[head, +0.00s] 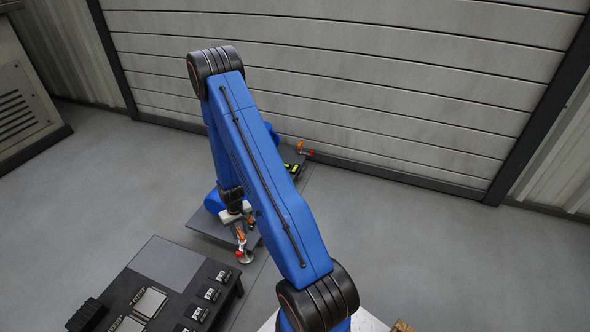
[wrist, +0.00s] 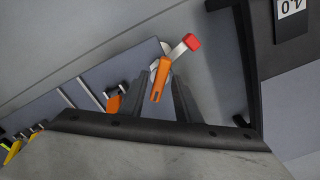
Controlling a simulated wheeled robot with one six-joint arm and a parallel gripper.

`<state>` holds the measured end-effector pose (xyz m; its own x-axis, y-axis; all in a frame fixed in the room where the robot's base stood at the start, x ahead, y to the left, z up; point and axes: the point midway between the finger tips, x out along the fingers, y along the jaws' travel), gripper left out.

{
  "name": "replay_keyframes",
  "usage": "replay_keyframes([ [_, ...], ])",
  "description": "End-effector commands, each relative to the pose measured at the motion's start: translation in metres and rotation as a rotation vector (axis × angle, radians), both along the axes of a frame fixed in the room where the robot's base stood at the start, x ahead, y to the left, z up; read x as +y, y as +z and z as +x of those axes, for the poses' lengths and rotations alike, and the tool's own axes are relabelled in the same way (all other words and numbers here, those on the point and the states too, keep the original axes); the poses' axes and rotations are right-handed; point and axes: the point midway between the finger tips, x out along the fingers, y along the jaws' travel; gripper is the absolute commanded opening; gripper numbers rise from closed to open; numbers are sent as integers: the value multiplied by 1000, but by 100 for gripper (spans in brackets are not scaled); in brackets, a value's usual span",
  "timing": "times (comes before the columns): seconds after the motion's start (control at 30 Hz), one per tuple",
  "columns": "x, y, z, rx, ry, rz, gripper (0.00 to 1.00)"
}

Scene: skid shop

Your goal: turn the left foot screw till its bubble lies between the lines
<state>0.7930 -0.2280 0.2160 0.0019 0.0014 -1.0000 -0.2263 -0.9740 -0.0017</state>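In the wrist view, my gripper's dark fingers (wrist: 167,92) stand apart, with an orange bar (wrist: 160,82) in line with the gap. A pale lever with a red tip (wrist: 192,42) sticks out beyond. Yellow levels show at the far end (head: 293,170) and at the wrist view's left edge (wrist: 12,151); their bubbles are too small to read.
Another red-and-orange handle (head: 305,149) is at the skid's far end. A dark bench (head: 168,262) with labelled blocks stands close at the lower left. A panelled wall (head: 400,90) runs behind.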

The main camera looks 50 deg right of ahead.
Motion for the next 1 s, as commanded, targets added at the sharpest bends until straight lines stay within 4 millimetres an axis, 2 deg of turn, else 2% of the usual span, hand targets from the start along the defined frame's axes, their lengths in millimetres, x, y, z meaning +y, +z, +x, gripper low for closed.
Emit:
replay_keyframes([
  [0.37,0,3,0,1,-1,0,38],
  [1.0,0,53,0,0,0,0,38],
])
